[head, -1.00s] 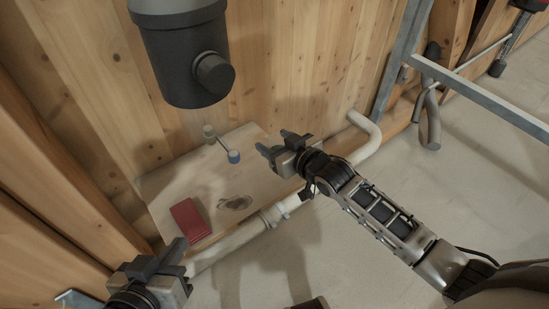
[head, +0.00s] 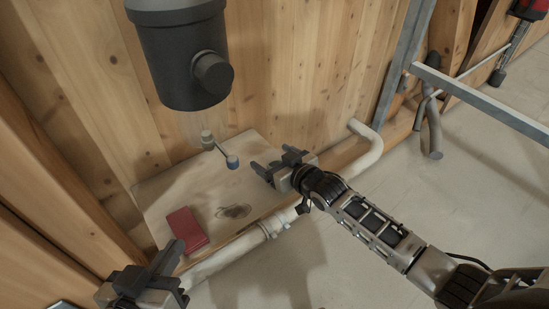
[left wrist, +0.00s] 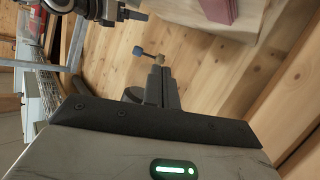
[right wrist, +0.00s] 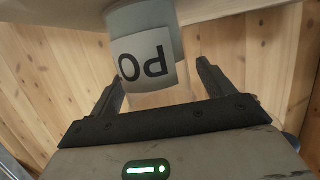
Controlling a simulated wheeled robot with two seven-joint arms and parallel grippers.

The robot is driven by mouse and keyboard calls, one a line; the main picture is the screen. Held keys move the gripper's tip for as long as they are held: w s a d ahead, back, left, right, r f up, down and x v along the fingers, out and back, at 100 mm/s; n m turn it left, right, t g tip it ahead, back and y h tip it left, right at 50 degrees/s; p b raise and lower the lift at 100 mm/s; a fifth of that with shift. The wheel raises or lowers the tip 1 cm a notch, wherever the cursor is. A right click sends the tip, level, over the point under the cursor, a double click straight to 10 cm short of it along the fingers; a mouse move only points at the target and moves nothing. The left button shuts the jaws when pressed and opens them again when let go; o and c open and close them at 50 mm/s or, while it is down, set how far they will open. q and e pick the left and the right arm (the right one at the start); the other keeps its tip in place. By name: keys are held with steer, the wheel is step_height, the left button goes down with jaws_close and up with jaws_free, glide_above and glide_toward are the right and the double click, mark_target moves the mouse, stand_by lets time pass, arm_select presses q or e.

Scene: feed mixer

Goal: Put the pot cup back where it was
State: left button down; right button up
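In the right wrist view, a grey-blue cup (right wrist: 140,18) with a white label showing "PO" upside down lies just beyond my spread fingers. It looks like the pot cup. In the head view, my right gripper (head: 272,168) is over the right part of the wooden shelf (head: 165,195). My left gripper (head: 172,268) is shut and empty, low at left.
A dark hopper (head: 170,65) with a side knob hangs above the shelf. A red block (head: 187,229) lies on the shelf, beside a dark oval patch. A pale pipe (head: 235,250) runs along the shelf's front edge. Metal rails (head: 480,98) stand at right. Floor in front looks clear.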

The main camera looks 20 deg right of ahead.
steer(key=shift+r, duration=0.1)
steer(key=shift+s+r, duration=0.1)
steer(key=shift+s, duration=0.05)
arm_select(q)
steer(key=f+g+p, duration=0.1)
steer(key=p, duration=0.1)
steer(key=a+f+g+y+p, duration=0.1)
steer(key=f+p, duration=0.1)
steer(key=shift+s+a+f, duration=0.1)
arm_select(e)
steer(key=v, duration=1.1)
steer(key=shift+s+d, duration=0.15)
steer(key=shift+s, duration=0.15)
steer(key=shift+r, duration=0.15)
